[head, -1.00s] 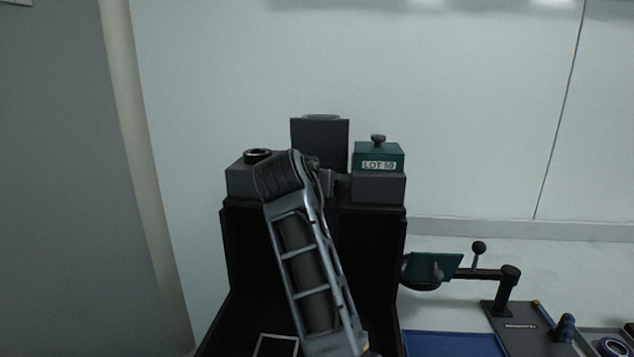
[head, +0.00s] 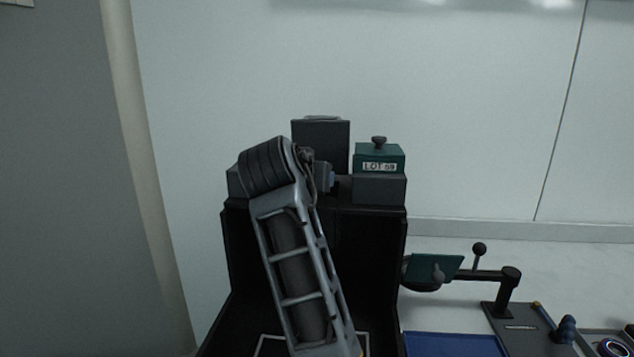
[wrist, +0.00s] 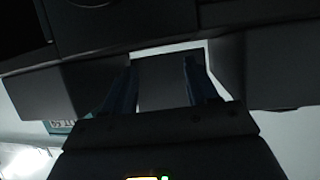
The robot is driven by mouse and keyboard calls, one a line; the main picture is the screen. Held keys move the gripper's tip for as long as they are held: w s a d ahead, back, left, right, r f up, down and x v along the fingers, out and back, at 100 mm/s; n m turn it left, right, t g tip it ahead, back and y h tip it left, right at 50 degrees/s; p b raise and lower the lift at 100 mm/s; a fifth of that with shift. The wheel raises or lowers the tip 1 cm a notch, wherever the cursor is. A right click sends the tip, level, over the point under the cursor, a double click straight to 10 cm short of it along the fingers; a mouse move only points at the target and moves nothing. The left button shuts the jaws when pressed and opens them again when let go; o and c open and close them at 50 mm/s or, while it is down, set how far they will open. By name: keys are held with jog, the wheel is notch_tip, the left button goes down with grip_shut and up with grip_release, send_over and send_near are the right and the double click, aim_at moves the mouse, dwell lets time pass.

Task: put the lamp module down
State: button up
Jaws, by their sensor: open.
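My gripper (wrist: 160,68) is open; its two dark blue fingers point up in the wrist view, with a dark grey surface showing between them. I cannot tell whether they touch it. In the head view, my arm hides most of the gripper, left of a teal-topped block (head: 379,160) with a knob and a "LOT" label. That block sits upright on a grey base (head: 379,190). Its label also shows at the left of the wrist view (wrist: 60,127). No part is clearly marked as the lamp module. A tall dark grey block (head: 320,140) stands behind the gripper.
The blocks stand on a tall black stand (head: 375,240). A grey block (head: 234,183) at left is partly hidden by my arm. At right are a teal plate (head: 434,267) on a post arm, a blue tray (head: 452,345) and a dark base plate (head: 525,330).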

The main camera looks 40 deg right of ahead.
jog(key=v, duration=0.7)
jog(key=shift+s+a+b, duration=0.2)
jog(key=shift+s+b, duration=0.05)
jog(key=shift+b, duration=0.05)
